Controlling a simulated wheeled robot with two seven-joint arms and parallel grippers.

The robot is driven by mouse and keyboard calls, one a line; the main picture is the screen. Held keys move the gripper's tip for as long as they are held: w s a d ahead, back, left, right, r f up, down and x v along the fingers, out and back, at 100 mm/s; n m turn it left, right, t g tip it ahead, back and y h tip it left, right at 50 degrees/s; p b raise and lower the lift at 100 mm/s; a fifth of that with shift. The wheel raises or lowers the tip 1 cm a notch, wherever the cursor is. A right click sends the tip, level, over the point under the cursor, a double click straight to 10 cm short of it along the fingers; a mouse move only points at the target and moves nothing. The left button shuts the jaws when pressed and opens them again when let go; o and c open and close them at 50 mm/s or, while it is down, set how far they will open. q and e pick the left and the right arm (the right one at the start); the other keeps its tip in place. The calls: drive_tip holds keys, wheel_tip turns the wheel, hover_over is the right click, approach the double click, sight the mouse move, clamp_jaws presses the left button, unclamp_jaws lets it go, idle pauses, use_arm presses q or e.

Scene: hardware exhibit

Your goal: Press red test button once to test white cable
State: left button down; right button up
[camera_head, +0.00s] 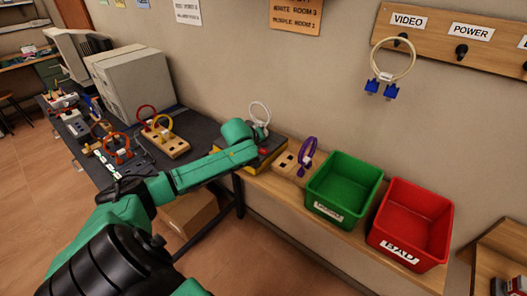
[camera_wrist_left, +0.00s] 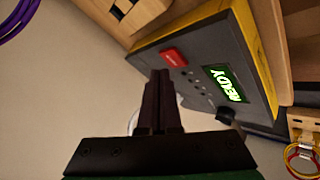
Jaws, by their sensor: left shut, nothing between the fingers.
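The tester is a dark box with yellow sides (camera_head: 268,161), on the wooden shelf beyond my left arm. In the left wrist view the tester (camera_wrist_left: 207,55) carries a red button (camera_wrist_left: 174,56) and a green display (camera_wrist_left: 225,83) reading READY. The white cable (camera_head: 260,110) stands in a loop at the tester; in the wrist view it is mostly hidden behind the fingers. My left gripper (camera_head: 262,132) is at the tester, its fingers shut and empty. In the wrist view the fingertips (camera_wrist_left: 163,75) appear just short of the red button; contact cannot be told. My right gripper is out of view.
A wooden block with a purple cable (camera_head: 307,152) stands right of the tester, then a green bin (camera_head: 345,185) and a red bin (camera_head: 412,220). A wall rack (camera_head: 440,35) holds a cream cable with blue plugs (camera_head: 393,65).

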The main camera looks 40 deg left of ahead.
sight(263, 153)
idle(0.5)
use_arm(q)
drive_tip(key=shift+f, duration=0.4)
drive_tip(key=shift+f, duration=0.45)
idle(0.6)
drive_tip(key=shift+r+p, duration=0.85)
drive_tip(key=shift+p, duration=0.2)
wheel_tip(263, 153, up, 5)
drive_tip(key=p, duration=0.5)
drive_tip(key=shift+r+p, duration=0.15)
drive_tip(key=shift+p, duration=0.2)
